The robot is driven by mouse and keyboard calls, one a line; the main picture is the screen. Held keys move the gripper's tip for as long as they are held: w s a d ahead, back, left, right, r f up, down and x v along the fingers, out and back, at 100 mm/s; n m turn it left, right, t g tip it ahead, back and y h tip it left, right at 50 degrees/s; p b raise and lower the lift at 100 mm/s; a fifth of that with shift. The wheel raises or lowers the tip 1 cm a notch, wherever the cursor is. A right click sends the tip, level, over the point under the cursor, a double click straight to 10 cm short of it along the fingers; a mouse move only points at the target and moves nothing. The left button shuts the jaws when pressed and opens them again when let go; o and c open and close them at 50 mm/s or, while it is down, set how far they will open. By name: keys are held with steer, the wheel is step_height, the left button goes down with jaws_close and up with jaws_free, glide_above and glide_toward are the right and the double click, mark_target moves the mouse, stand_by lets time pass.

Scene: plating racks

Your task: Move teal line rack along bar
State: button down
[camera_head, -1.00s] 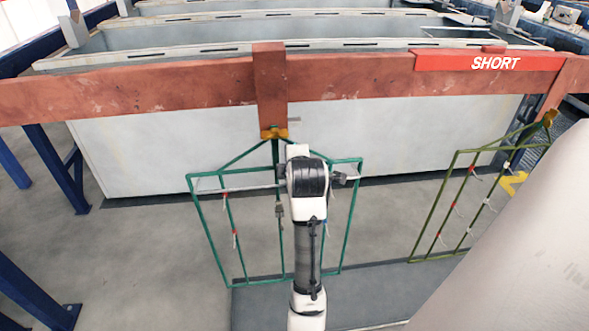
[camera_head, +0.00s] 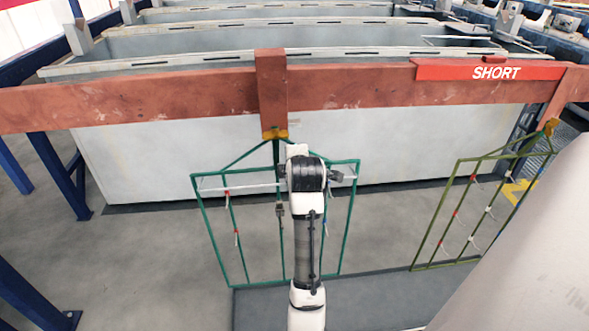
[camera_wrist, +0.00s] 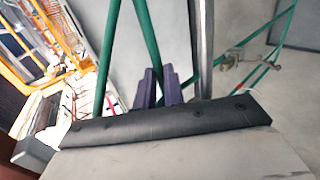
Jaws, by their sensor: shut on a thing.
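The teal line rack (camera_head: 199,216) is a green tube frame with a white cross rod and small red and white clips. It hangs by an orange hook (camera_head: 275,133) under a red-brown upright on the long red-brown bar (camera_head: 150,93). My gripper is behind my wrist in the head view, in front of the rack's middle. In the wrist view, the purple fingers of my gripper (camera_wrist: 159,88) are shut on the rack's green tube (camera_wrist: 147,38). The exact contact is partly hidden by the dark gripper edge.
An olive rack (camera_head: 449,212) hangs from the bar at the right. A red SHORT sign (camera_head: 490,70) sits on the bar's right part. Pale tanks (camera_head: 330,150) stand behind the bar. Blue supports (camera_head: 60,165) stand at left. The floor left of the teal rack is clear.

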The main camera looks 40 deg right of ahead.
steer(key=shift+w+d+r, duration=0.25)
steer(key=shift+w+d, duration=0.1)
steer(key=shift+w, duration=0.25)
steer(key=shift+w+d+r, duration=0.25)
steer(key=shift+w+d, duration=0.1)
steer(key=shift+w, duration=0.2)
steer(key=shift+w+d+p, duration=0.1)
steer(key=shift+w+p, duration=0.05)
steer(key=shift+p, duration=0.15)
steer(key=shift+f, duration=0.25)
